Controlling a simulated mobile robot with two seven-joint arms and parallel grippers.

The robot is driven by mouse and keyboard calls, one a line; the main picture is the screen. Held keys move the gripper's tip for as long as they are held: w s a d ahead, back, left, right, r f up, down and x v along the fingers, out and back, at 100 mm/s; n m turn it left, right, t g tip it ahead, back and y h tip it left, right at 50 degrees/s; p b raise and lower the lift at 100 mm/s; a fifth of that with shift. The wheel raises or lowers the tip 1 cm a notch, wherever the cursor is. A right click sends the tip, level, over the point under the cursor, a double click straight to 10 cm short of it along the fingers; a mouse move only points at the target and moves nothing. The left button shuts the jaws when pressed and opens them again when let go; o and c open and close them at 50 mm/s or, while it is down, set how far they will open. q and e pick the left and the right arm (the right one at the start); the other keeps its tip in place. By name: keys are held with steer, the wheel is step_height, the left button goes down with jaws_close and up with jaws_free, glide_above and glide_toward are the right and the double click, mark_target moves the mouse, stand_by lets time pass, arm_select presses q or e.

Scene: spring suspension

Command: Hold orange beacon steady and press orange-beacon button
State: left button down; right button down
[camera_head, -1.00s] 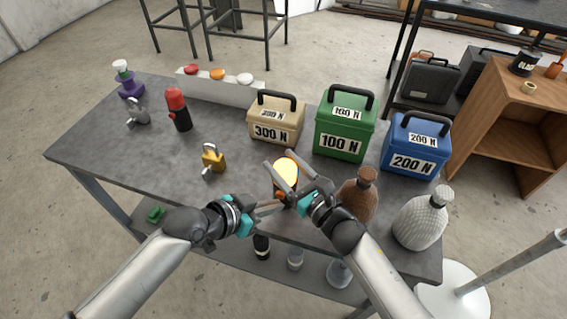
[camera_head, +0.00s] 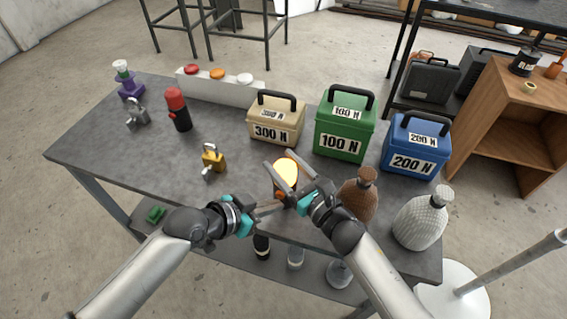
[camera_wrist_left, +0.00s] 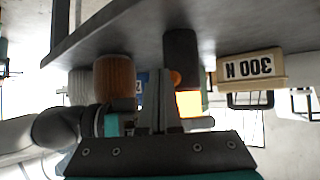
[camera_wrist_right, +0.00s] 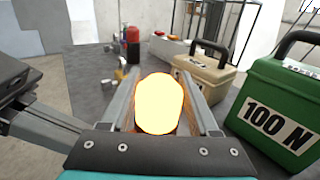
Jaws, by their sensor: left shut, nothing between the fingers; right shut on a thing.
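The orange beacon (camera_head: 287,172) stands near the table's front edge, its dome glowing bright yellow-orange. My right gripper (camera_head: 279,160) is shut on it, one finger on each side; the right wrist view shows the glowing dome (camera_wrist_right: 158,103) between the fingers. The orange button (camera_wrist_left: 176,78) is on the side of the beacon's dark base, also visible in the head view (camera_head: 278,194). My left gripper (camera_wrist_left: 161,72) is shut and empty, its fingertips close beside the button. I cannot tell whether they touch it.
Beige (camera_head: 275,121), green (camera_head: 343,125) and blue (camera_head: 415,146) weight boxes stand behind. A brown bottle (camera_head: 358,196) and a grey-white woven bottle (camera_head: 420,219) stand right of my right gripper. A brass padlock (camera_head: 213,160) lies left.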

stand_by(0.4)
arm_select(q)
steer(key=shift+w+d, duration=0.2)
steer(key=shift+w, duration=0.25)
stand_by(0.3)
steer(key=shift+s+a, duration=0.2)
steer(key=shift+s, duration=0.25)
steer(key=s+a, duration=0.2)
steer(key=s, duration=0.3)
steer(key=shift+s, duration=0.35)
steer(key=shift+d, duration=0.1)
